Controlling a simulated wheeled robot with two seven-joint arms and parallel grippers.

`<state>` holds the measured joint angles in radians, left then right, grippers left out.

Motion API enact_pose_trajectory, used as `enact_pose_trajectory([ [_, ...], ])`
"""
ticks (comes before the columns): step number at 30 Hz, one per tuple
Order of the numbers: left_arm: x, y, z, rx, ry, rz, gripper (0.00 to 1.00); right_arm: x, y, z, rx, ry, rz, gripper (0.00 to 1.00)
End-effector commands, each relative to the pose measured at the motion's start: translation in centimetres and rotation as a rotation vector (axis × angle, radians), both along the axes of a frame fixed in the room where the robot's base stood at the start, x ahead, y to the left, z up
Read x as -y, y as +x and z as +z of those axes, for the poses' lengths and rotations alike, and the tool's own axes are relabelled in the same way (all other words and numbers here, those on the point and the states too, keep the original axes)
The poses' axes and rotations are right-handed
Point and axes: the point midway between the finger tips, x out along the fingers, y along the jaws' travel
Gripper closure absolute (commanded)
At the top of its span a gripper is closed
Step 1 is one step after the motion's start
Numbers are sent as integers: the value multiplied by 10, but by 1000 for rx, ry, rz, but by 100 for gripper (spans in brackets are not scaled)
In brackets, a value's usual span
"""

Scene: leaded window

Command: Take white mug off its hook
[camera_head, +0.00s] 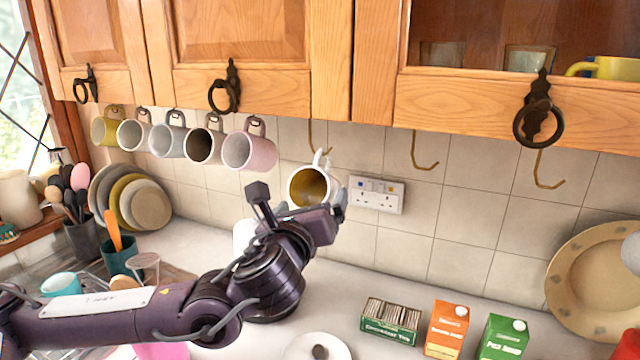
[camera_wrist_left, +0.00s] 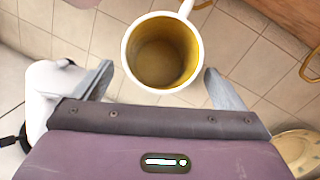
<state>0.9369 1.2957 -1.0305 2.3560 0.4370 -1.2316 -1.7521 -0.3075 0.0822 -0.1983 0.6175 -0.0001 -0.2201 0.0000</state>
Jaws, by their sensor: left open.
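The white mug (camera_head: 313,186) has a yellow inside and hangs by its handle at a hook (camera_head: 318,138) under the wall cabinet. Its mouth faces out toward me. In the left wrist view the white mug (camera_wrist_left: 162,52) sits between and just beyond the fingers, handle at the top. My left gripper (camera_head: 311,201) is open, with one finger on each side of the mug's lower part. In the left wrist view the left gripper (camera_wrist_left: 157,72) shows gaps between fingers and mug. Whether handle and hook still touch is too small to tell. My right gripper is not in view.
Several mugs hang in a row at left, the nearest a pink mug (camera_head: 249,150). Two empty hooks (camera_head: 424,150) (camera_head: 547,170) hang at right. A socket (camera_head: 377,194) is on the tiles beside the mug. Below are a tea box (camera_head: 391,321) and cartons (camera_head: 446,328).

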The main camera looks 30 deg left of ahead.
Motion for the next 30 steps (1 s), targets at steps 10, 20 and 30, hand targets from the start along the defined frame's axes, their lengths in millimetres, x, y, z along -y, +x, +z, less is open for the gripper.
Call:
enact_pose_trajectory([
  [10, -10, 38, -1, -1, 2, 1, 8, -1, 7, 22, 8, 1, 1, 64],
  [20, -10, 38, -2, 0, 2, 1, 26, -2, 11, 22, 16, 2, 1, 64],
  [30, -10, 38, 0, 3, 1, 1, 65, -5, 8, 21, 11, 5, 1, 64],
])
